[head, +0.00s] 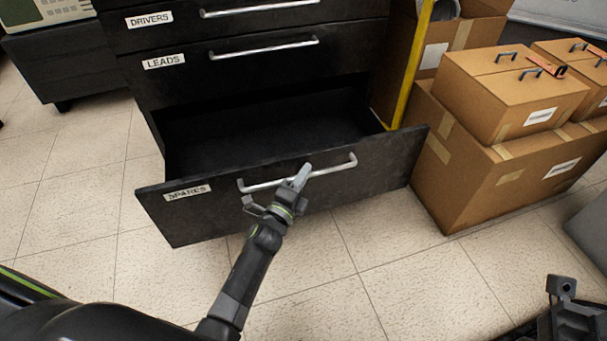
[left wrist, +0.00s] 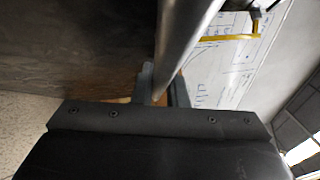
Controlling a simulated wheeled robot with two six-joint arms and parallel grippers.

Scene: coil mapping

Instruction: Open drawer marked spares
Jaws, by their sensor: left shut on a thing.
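The spares drawer (head: 385,165), black with a white SPARES label (head: 187,192), is the lowest drawer of the dark cabinet. It stands well open, and its inside (head: 260,125) looks empty. In the left wrist view the handle (left wrist: 188,35) runs between the fingers (left wrist: 160,85). A dark part of my right arm shows at the lower right of the head view; its fingers do not show.
The drawers marked LEADS (head: 200,75) and DRIVERS (head: 180,30) above are shut. Cardboard boxes (head: 470,160) stand close to the right of the open drawer, near a yellow upright strip (head: 412,65). The tiled floor (head: 80,200) is clear at the left and in front.

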